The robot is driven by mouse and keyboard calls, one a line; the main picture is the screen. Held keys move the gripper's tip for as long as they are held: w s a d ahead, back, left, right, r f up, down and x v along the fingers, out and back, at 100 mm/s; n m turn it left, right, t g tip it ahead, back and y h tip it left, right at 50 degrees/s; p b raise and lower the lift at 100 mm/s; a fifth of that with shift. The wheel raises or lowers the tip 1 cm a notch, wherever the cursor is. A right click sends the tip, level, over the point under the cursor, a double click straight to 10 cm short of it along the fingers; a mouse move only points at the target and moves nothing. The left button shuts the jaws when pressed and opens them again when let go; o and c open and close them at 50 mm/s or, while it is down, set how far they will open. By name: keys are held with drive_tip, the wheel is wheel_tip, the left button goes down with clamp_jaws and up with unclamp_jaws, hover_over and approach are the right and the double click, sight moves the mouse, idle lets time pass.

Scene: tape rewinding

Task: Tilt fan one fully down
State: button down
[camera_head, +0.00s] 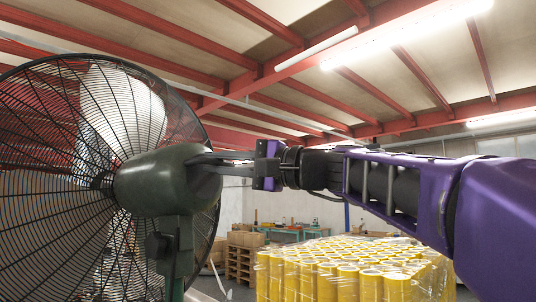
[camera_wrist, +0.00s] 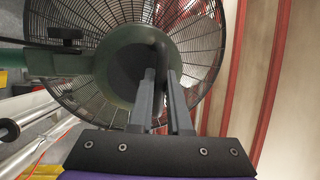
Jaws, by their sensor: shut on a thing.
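A large fan (camera_head: 40,185) with a black wire cage fills the left of the head view, seen from behind and the side. Its dark green motor housing (camera_head: 150,183) looks about level, on a green stand (camera_head: 172,250) with a dark joint below it. In the wrist view the round back of the housing (camera_wrist: 118,78) faces me, with the cage (camera_wrist: 75,22) behind. My gripper (camera_head: 197,159) reaches the back of the housing from the right. Its two fingers (camera_wrist: 160,76) are close together around a dark rear knob (camera_wrist: 157,42), partly hidden by them.
Wrapped yellow tape rolls (camera_head: 350,270) stand stacked below my arm. Wooden pallets and boxes (camera_head: 240,262) and a green workbench (camera_head: 285,235) are farther back. Red beams (camera_head: 290,70) and lamps run overhead. The space right of the housing, around my arm, is open.

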drive_tip(key=shift+w+a+r+h+p, duration=0.3)
drive_tip(key=shift+a+r+p, duration=0.25)
drive_tip(key=shift+r+p, duration=0.3)
drive_tip(key=shift+p+x, duration=0.4)
drive_tip(key=shift+x, duration=0.55)
drive_tip(key=shift+w+d, duration=0.1)
drive_tip(key=shift+w, duration=0.1)
drive_tip(key=c, duration=0.9)
unclamp_jaws()
drive_tip(key=shift+o, duration=0.2)
